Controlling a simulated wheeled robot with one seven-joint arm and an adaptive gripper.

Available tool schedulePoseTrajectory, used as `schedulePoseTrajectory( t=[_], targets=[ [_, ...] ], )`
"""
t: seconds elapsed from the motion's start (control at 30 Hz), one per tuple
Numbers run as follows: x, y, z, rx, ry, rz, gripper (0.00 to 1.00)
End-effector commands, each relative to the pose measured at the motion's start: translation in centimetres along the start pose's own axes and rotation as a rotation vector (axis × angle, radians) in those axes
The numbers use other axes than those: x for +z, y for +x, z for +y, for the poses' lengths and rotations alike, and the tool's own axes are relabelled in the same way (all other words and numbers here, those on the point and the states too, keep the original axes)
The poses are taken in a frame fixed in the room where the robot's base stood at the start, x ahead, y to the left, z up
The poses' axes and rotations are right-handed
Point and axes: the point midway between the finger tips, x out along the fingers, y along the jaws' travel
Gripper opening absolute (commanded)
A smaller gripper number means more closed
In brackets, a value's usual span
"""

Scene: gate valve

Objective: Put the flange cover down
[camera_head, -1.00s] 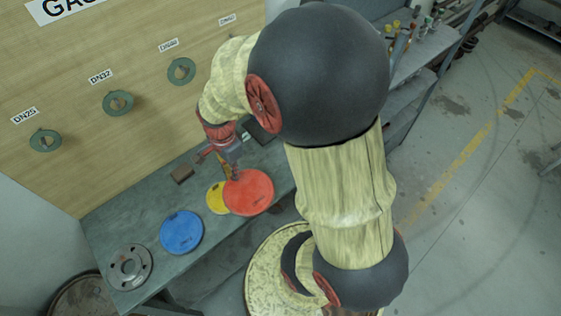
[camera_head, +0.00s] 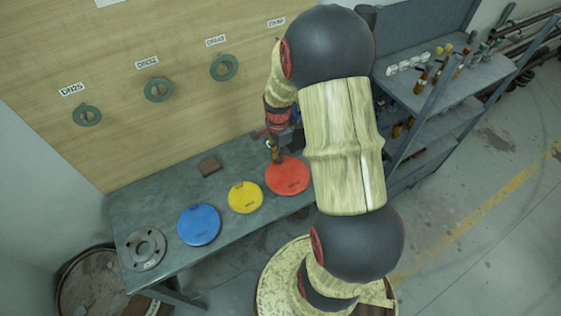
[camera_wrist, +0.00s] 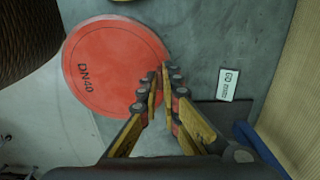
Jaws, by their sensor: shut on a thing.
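The red flange cover (camera_head: 288,177) is a flat disc at the right end of the row of covers on the bench. It also shows in the wrist view (camera_wrist: 105,62), face up, marked DN40. My gripper (camera_head: 275,158) is at the cover's back edge, above the bench. In the wrist view my gripper's fingers (camera_wrist: 161,82) are closed together at the cover's right rim, shut on it. The cover lies flat at or very near the bench surface; I cannot tell whether it touches.
A yellow cover (camera_head: 245,197), a blue cover (camera_head: 199,225) and a grey metal flange (camera_head: 145,250) lie left on the bench (camera_head: 160,210). Green rings (camera_head: 159,89) hang on the wooden board. A shelf (camera_head: 435,95) stands right.

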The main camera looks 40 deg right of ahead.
Motion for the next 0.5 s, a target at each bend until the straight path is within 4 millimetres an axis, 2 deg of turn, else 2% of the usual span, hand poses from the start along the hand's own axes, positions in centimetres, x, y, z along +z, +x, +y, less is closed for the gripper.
schedulePoseTrajectory(
  t=[0.1, 0.27, 0.5],
  targets=[
    [-0.7, 1.1, -0.5, 0.002, 0.000, -0.001, 0.00],
    [-1.1, 1.7, -0.9, 0.000, 0.001, 0.000, 0.00],
    [-1.3, 4.7, -1.0, 0.002, 0.000, -0.001, 0.00]
  ],
)
